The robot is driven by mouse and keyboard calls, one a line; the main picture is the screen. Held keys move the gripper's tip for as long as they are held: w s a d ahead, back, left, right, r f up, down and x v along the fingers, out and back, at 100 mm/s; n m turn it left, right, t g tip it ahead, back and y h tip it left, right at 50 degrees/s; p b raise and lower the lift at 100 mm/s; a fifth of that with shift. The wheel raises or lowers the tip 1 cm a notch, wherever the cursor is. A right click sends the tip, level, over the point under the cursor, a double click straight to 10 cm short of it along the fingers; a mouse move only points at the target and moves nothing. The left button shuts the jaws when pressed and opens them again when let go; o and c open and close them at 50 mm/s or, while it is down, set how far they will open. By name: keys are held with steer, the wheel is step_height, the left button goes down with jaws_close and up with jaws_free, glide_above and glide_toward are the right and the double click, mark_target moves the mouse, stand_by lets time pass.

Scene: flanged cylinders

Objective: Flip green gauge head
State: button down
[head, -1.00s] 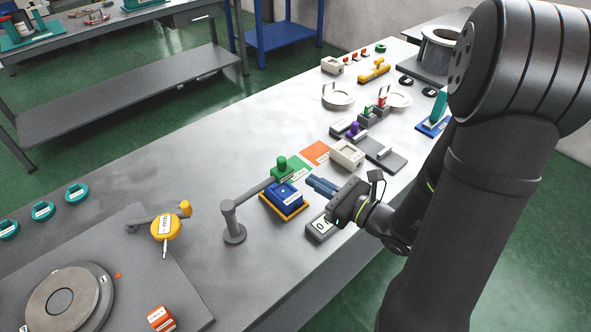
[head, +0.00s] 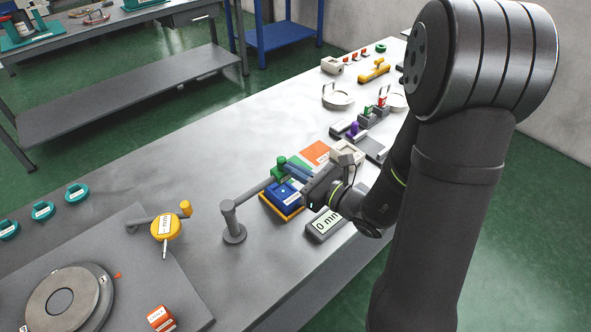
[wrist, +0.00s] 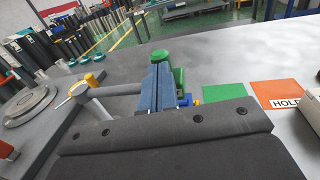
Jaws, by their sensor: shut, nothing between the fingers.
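The green gauge head (head: 281,165) sits at the end of a grey arm (head: 252,191) on a short grey post (head: 231,220). My gripper (head: 290,168) is shut and empty, its blue fingers right beside the green head. In the wrist view, the shut fingertips (wrist: 160,58) overlap the green head (wrist: 179,80), which shows above and to the right of them. Part of the head is hidden, and I cannot tell whether the fingers touch it. A digital readout (head: 325,224) stands in front, below my gripper.
A blue block on a yellow base (head: 283,197) lies just below the fingers. A green card (wrist: 224,92) and an orange HOLD card (wrist: 284,93) lie to the right. A yellow dial gauge (head: 166,226) stands left. The bench's back middle is clear.

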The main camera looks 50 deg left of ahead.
steer(key=shift+a, duration=0.15)
steer(key=s+a+n+g+h, duration=0.4)
steer(key=a+n+g+h, duration=0.3)
steer(key=a+g, duration=0.4)
steer(key=shift+a+n+g, duration=0.3)
steer(key=shift+a+n, duration=0.6)
steer(key=shift+a, duration=1.4)
steer(key=shift+s+r, duration=0.1)
steer(key=w+a+v, duration=0.1)
steer(key=a+v, duration=0.1)
steer(key=v, duration=1.2)
steer(key=shift+w, duration=0.55)
steer(key=shift+s+a, duration=0.1)
steer(key=s+d+x, duration=0.1)
steer(key=d+x, duration=0.1)
steer(key=x, duration=1.1)
steer(key=shift+s, duration=0.45)
